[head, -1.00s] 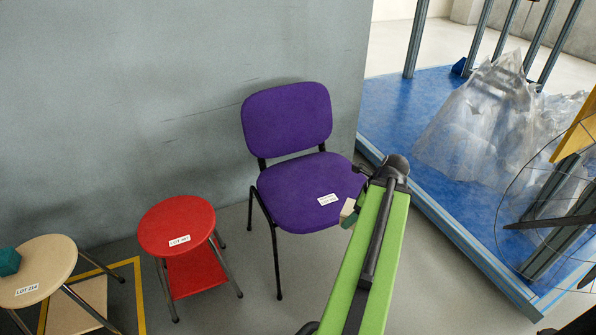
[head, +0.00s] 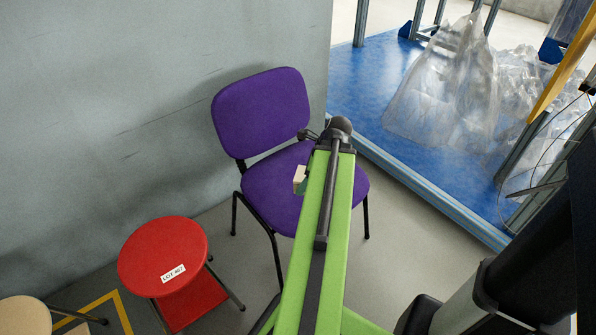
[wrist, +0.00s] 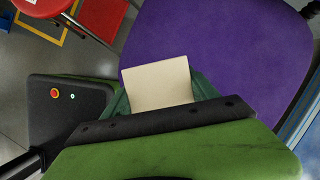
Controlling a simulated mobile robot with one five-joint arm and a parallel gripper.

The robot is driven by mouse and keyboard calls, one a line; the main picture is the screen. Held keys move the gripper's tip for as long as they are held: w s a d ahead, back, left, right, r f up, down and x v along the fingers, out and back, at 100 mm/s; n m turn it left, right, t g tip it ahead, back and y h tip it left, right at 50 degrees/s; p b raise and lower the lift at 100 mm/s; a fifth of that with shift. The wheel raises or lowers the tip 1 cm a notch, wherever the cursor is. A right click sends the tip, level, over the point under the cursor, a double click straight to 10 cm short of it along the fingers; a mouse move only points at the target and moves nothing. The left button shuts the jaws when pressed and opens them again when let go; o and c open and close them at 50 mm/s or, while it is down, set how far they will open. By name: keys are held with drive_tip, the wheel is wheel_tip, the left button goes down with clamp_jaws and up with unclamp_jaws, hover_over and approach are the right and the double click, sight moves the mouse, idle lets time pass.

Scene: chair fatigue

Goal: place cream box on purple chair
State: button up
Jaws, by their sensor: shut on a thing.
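The purple chair (head: 261,112) stands against the grey wall in the head view, its seat partly hidden behind my green arm. Its seat (wrist: 225,45) fills much of the wrist view. The cream box (wrist: 158,84) is between the green fingers of my gripper (wrist: 160,98), which is shut on it. In the head view the box (head: 299,178) shows as a small pale block left of my arm, in front of the seat. From above, the box overlaps the seat's near part; I cannot tell whether it touches the seat.
A red stool (head: 163,252) with a lot label stands left of the chair. A round beige stool (head: 22,316) is at the lower left. A blue platform (head: 372,95) with a clear plastic-wrapped heap (head: 445,85) is at the right. Grey floor lies between chair and platform.

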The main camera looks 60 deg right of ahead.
drive_tip(key=s+d+r+m+h+p, duration=0.1)
drive_tip(key=s+d+r+m+p, duration=0.15)
drive_tip(key=d, duration=0.75)
drive_tip(key=shift+m, duration=0.35)
drive_tip(key=w+d+f+b, duration=0.1)
drive_tip(key=w+f+b, duration=0.1)
drive_tip(key=w, duration=0.1)
drive_tip(key=w+f+b, duration=0.3)
drive_tip(key=w, duration=0.1)
drive_tip(key=w+d+f+b, duration=0.1)
drive_tip(key=w+f+b, duration=0.1)
drive_tip(key=w, duration=0.1)
drive_tip(key=shift+w+d+f+b, duration=0.3)
drive_tip(key=shift+w+d+b, duration=0.05)
drive_tip(key=shift+w+b, duration=0.05)
drive_tip(key=shift+w, duration=0.35)
wheel_tip(320, 180, down, 4)
drive_tip(key=b, duration=0.4)
drive_tip(key=shift+f, duration=0.15)
drive_tip(key=o, duration=1.5)
